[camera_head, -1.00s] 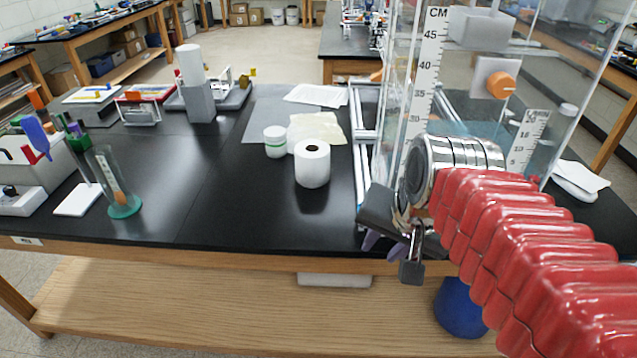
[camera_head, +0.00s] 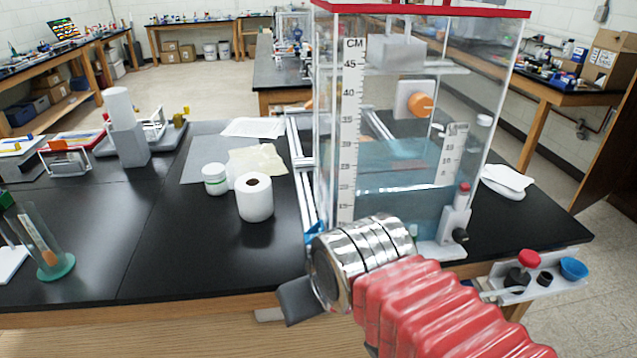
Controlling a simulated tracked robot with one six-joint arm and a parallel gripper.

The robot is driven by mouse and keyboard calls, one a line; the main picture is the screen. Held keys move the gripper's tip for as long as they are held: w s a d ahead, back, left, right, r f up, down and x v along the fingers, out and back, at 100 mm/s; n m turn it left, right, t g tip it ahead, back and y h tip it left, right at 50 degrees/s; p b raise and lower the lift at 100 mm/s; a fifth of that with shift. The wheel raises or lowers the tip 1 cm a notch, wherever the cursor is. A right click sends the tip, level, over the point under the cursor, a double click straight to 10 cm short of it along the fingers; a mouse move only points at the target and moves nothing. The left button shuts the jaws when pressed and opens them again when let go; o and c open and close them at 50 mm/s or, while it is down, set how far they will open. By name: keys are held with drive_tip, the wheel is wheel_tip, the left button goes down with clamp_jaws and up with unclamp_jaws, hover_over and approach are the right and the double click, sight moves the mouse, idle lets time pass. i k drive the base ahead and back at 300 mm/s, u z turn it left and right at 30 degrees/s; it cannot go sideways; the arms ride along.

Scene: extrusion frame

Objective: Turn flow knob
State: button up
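A clear tank (camera_head: 337,150) with a red top rim and centimetre scale stands on the black bench, partly filled with bluish water. An orange round knob (camera_head: 421,105) sits on a white plate in its upper part. A black knob (camera_head: 460,236) is on a grey-white fitting at the tank's lower right. A red knob (camera_head: 528,258) and a dark knob are on a white bracket at the bench's right edge. I cannot tell which is the flow knob. My gripper (camera_head: 297,301) is in front of the tank's lower left, near the bench's front edge. My metal wrist hides most of it.
A paper roll (camera_head: 254,197) and a white jar (camera_head: 215,179) stand left of the tank. A blue cup (camera_head: 573,268) is on the right bracket.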

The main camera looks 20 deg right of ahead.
sight(460, 236)
drive_tip(key=z, duration=1.1)
drive_tip(key=k, duration=0.45)
drive_tip(key=z, duration=0.45)
drive_tip(key=i, duration=0.55)
